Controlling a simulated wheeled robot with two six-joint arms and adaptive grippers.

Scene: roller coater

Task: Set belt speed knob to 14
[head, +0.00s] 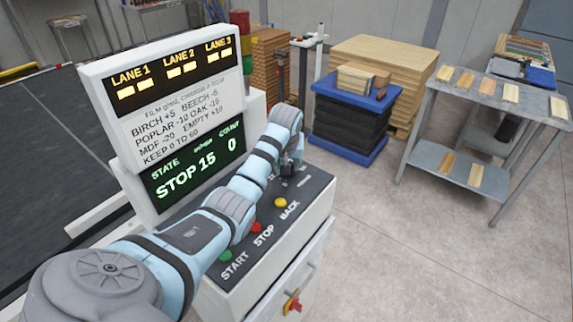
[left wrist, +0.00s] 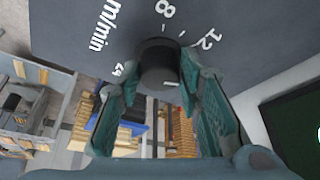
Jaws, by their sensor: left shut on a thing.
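The belt speed knob (left wrist: 157,62) is a dark round knob on the grey panel in the left wrist view, with a small white mark on its lower right side. Dial numbers 8, 12 and 24 and the text "m/min" are printed around it. My left gripper (left wrist: 160,78) has its two green fingers on either side of the knob, shut on it. In the head view my left gripper (head: 290,168) is at the far end of the control panel (head: 270,235) and hides the knob. The green display (head: 200,165) reads STOP, 15 and 0. My right gripper is not in view.
Green start (head: 226,256), red stop (head: 256,227) and yellow back (head: 280,202) buttons lie on the panel below my left arm. The lane display (head: 165,75) stands behind the arm. A blue-topped stack (head: 355,95) and a grey table (head: 490,95) stand to the right.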

